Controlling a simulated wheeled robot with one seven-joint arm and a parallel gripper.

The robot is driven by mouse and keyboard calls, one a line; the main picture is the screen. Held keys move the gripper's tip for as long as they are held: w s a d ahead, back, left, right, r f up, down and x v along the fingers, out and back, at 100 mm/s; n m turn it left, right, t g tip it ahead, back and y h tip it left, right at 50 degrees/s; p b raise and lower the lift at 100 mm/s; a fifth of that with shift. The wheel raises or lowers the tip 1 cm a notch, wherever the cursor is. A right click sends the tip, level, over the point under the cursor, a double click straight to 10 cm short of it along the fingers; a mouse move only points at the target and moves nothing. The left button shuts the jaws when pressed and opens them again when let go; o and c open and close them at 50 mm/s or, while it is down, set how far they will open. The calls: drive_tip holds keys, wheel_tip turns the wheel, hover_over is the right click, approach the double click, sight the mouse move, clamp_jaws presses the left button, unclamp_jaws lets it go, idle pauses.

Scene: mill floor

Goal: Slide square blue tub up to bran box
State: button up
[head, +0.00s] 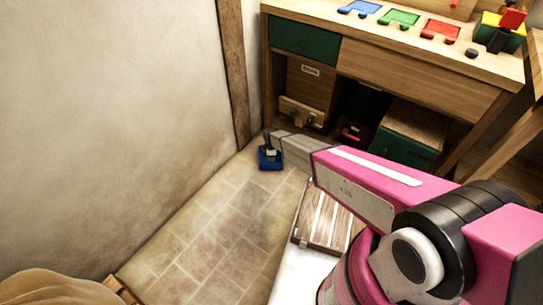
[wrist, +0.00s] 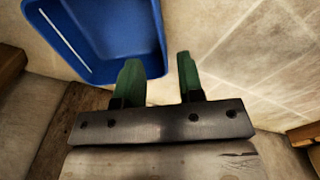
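The square blue tub (head: 265,164) stands on the tiled floor in the head view, near the wall post. It fills the upper left of the wrist view (wrist: 82,68) and looks empty where I see into it. My gripper (head: 270,151) is right at the tub, pointing down. In the wrist view, its green fingers (wrist: 160,78) are apart. The left finger overlaps the tub's near right corner, and the right finger is outside over floor. I cannot tell whether either touches the tub. The bran box (head: 306,88), wooden with a small label, stands under the bench beyond the tub.
The workbench (head: 420,70) carries blue, green and red trays and a yellow-topped box. A low rack with knobs (head: 301,113) and a green-sided crate (head: 408,140) are below it. A slatted wooden board (head: 326,222) lies nearer. Tiled floor left of my arm is clear.

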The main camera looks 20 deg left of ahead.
sight(271, 170)
wheel_tip(271, 170, down, 10)
idle(0.5)
clamp_jaws()
